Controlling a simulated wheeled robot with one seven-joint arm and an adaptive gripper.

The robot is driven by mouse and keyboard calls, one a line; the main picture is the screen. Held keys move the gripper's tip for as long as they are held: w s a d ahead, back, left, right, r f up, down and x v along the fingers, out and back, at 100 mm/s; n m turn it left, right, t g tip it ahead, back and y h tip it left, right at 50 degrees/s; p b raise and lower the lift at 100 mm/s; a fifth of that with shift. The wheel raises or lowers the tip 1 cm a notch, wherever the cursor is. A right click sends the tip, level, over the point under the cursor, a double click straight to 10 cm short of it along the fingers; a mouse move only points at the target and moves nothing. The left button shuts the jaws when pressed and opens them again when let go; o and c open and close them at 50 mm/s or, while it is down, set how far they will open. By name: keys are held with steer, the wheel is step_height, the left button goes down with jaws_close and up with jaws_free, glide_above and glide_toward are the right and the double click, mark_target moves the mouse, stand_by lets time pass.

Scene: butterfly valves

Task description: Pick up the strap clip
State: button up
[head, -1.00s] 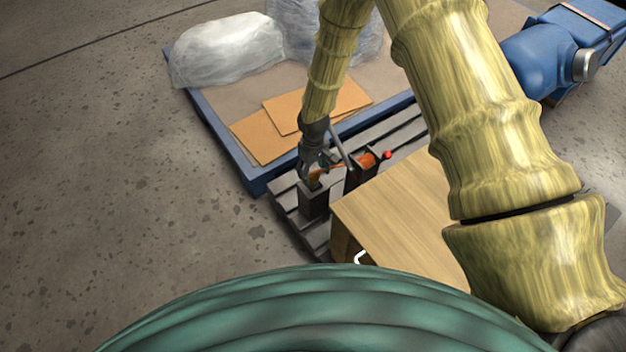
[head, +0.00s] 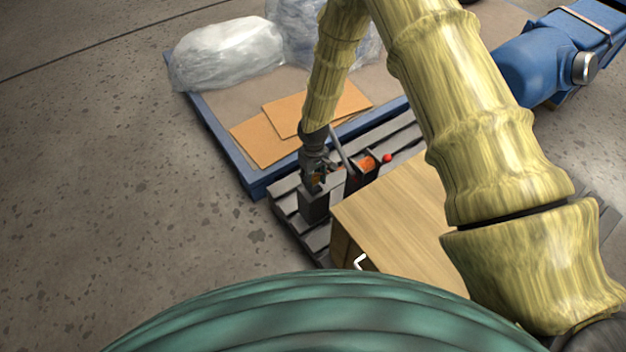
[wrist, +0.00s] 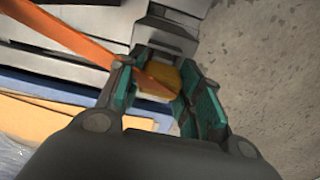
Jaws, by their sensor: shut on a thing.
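The strap clip (wrist: 165,76), a small yellow-orange piece, sits between the fingers of my gripper (wrist: 160,92) in the wrist view. My gripper is shut on it. An orange strap (wrist: 75,36) runs from the clip toward the upper left. In the head view my gripper (head: 315,182) points down just above a dark grey block (head: 314,204), with a little orange showing between its fingers. The fingers hide most of the clip there, and I cannot tell whether it still touches the block.
Right of my gripper stands a dark holder with an orange part (head: 367,164) and a red ball knob (head: 387,158). A wooden box (head: 395,205) is close in front. Behind lie cardboard sheets (head: 262,140) on a blue-edged platform (head: 258,184). The floor at left is clear.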

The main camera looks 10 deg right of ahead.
step_height(320, 180, up, 10)
steer(key=shift+f+p, duration=0.25)
steer(key=shift+p, duration=0.65)
step_height(320, 180, up, 7)
steer(key=p, duration=0.4)
step_height(320, 180, up, 13)
steer(key=m+b, duration=0.4)
glide_above(313, 176)
steer(key=s+d, duration=0.4)
steer(key=s, duration=0.2)
steer(key=r+p, duration=0.1)
steer(key=p, duration=0.5)
steer(key=s+r+p, duration=0.1)
steer(key=r+p, duration=0.1)
steer(key=p, duration=0.4)
steer(key=s+r+p, duration=0.1)
steer(key=r+p, duration=0.1)
steer(key=p, duration=0.4)
steer(key=shift+s, duration=0.2)
steer(key=shift+s+p, duration=0.1)
steer(key=shift+p, duration=0.3)
